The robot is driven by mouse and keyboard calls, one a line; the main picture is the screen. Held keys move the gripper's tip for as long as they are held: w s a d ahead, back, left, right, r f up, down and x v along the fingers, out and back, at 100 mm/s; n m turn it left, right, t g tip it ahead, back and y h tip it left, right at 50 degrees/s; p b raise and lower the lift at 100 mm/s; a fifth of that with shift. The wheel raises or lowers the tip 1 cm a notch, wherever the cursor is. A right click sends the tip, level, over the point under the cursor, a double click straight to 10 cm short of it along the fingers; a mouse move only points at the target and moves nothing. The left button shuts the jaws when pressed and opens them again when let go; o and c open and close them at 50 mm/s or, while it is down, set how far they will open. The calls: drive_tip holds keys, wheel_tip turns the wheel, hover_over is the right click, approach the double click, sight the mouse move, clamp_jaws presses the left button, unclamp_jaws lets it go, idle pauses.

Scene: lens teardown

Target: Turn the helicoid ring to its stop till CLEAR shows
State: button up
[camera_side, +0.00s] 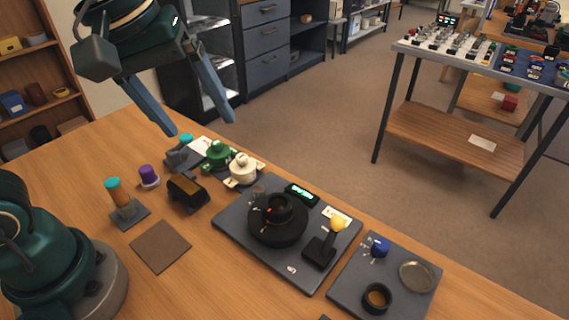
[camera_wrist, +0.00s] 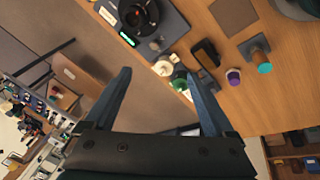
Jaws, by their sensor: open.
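The helicoid ring (camera_side: 277,219) appears as a black round assembly with a small red mark, on a dark grey base plate (camera_side: 236,231) in the side view. It also shows at the top of the wrist view (camera_wrist: 138,18). A small display (camera_side: 301,194) with green lit text stands at the plate's back edge; its wording is too small to read. My gripper (camera_side: 203,128) is open and empty, raised above the table's back left, well apart from the ring. In the wrist view its two blue fingers (camera_wrist: 165,88) are spread wide.
A yellow-knobbed lever (camera_side: 338,224) stands right of the ring. A second plate (camera_side: 345,290) holds a blue knob, a dish and a black cup. White (camera_side: 243,168) and green (camera_side: 218,154) fittings stand behind left. A brown mat (camera_side: 160,246) lies on bare wood.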

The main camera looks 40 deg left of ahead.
drive_tip(key=w+d+f+n+g, duration=0.1)
drive_tip(key=w+d, duration=0.2)
drive_tip(key=g, duration=0.2)
hover_over(278, 203)
drive_tip(key=a, duration=0.2)
wheel_tip(278, 203, down, 4)
drive_tip(key=shift+g+y, duration=0.3)
drive_tip(key=shift+g, duration=0.1)
drive_tip(key=f, duration=0.2)
drive_tip(key=d+f, duration=0.1)
drive_tip(key=f, duration=0.2)
drive_tip(key=d+f, duration=0.1)
drive_tip(key=f, duration=0.2)
drive_tip(key=shift+s, duration=0.1)
drive_tip(key=shift+f, duration=0.65)
drive_tip(key=c, duration=1.4)
